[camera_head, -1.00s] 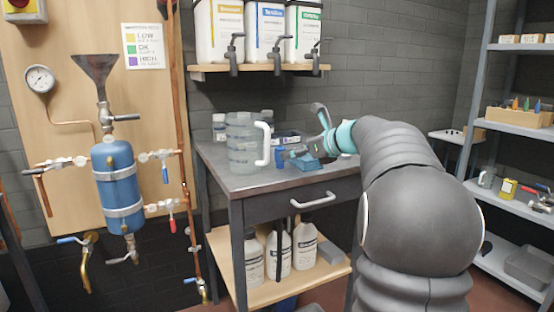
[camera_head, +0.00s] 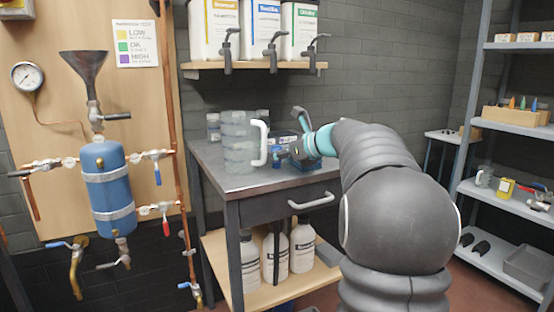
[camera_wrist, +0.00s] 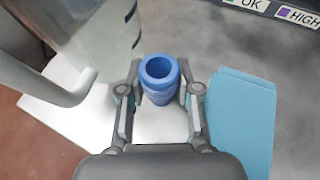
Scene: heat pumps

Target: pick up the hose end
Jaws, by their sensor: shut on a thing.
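A short blue hollow cylinder (camera_wrist: 159,92) stands between the fingers of my gripper (camera_wrist: 160,103) in the wrist view, its round open mouth facing the camera. The fingers are shut on its two sides. No hose is seen joined to it, and its lower end is hidden. In the head view my gripper (camera_head: 297,149) is low over the dark workbench (camera_head: 235,187), just right of the clear jug's white handle. I cannot make out the blue cylinder clearly in that view.
A clear jug (camera_head: 238,155) with a white handle (camera_head: 260,143) stands close left of my gripper. A flat teal-blue piece (camera_wrist: 240,118) lies close on the right. Containers with taps (camera_head: 270,30) sit on a shelf above the bench. White bottles (camera_head: 277,257) stand below.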

